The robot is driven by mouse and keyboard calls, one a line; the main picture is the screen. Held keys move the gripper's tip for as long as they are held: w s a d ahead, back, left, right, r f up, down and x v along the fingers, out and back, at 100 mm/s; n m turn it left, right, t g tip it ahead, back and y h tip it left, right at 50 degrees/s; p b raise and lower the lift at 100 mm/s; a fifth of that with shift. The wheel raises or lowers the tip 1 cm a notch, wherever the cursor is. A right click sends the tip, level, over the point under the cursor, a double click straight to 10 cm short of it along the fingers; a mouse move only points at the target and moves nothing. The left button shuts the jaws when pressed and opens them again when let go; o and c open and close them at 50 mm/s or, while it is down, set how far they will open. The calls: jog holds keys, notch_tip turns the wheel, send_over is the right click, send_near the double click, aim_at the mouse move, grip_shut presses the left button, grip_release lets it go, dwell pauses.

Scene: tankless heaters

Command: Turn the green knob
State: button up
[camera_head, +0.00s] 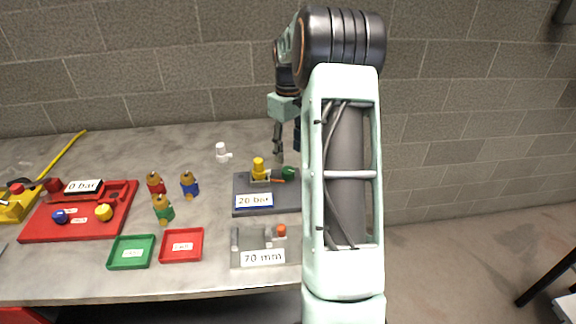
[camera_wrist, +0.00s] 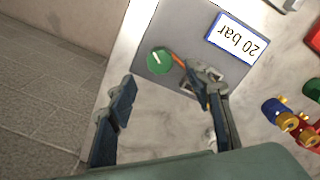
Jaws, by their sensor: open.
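The green knob (camera_head: 289,172) is on the dark grey board (camera_head: 243,183) labelled "20 bar" (camera_head: 254,201), partly beside my arm in the head view. In the wrist view the round green knob (camera_wrist: 160,60) shows a pale line on its face and an orange piece beside it. My gripper (camera_wrist: 165,115) is open and empty, with its fingers apart and the knob beyond them, not touching. In the head view my gripper (camera_head: 278,155) hangs behind the board near the knob. A yellow fitting (camera_head: 258,168) stands on the board left of the knob.
A grey "70 mm" holder (camera_head: 262,258) stands in front of the board. A white fitting (camera_head: 222,152) stands behind. A brick wall rises at the back.

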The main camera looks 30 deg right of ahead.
aim_at(288, 170)
notch_tip(288, 170, down, 7)
dwell(0.3)
jog(key=c, duration=1.2)
